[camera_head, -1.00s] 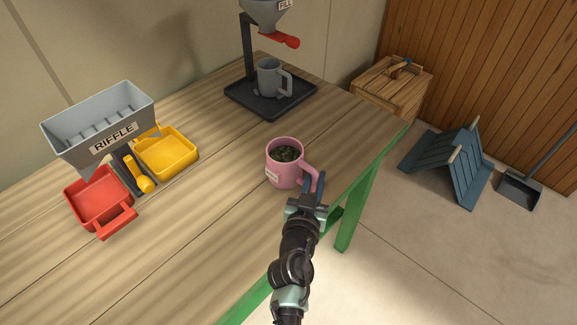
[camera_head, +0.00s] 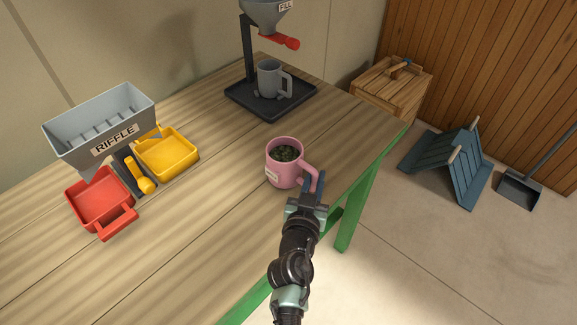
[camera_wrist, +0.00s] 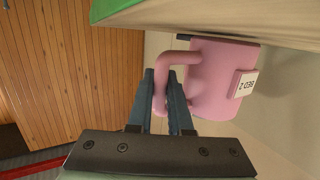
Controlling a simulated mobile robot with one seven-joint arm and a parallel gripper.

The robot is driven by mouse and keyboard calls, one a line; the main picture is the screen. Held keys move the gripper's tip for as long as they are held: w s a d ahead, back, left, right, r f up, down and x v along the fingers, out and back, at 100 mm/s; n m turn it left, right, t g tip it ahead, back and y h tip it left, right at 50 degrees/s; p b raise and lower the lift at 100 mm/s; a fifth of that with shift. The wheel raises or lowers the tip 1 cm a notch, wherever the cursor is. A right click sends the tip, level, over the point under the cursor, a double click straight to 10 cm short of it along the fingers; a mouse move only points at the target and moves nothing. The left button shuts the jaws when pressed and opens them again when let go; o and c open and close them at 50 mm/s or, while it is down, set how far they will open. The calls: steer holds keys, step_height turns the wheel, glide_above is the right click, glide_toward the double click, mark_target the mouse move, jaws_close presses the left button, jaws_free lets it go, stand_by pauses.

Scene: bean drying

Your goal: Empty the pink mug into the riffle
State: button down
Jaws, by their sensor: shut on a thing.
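The pink mug (camera_head: 284,166) stands upright on the wooden table near its right edge, with dark beans inside. Its handle points right, toward my gripper (camera_head: 317,184). My gripper is shut on the mug's handle. In the wrist view the fingers (camera_wrist: 168,92) lie on either side of the handle of the pink mug (camera_wrist: 222,75), which bears a label reading BED 2. The grey riffle (camera_head: 103,125) stands at the left of the table, an open slotted hopper on a dark stand. The riffle is well apart from the mug.
A grey mug (camera_head: 267,80) stands on a black tray (camera_head: 243,99) under a funnel (camera_head: 266,12).

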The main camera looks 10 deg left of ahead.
steer(key=shift+r+p, duration=1.7)
steer(key=shift+r, duration=0.6)
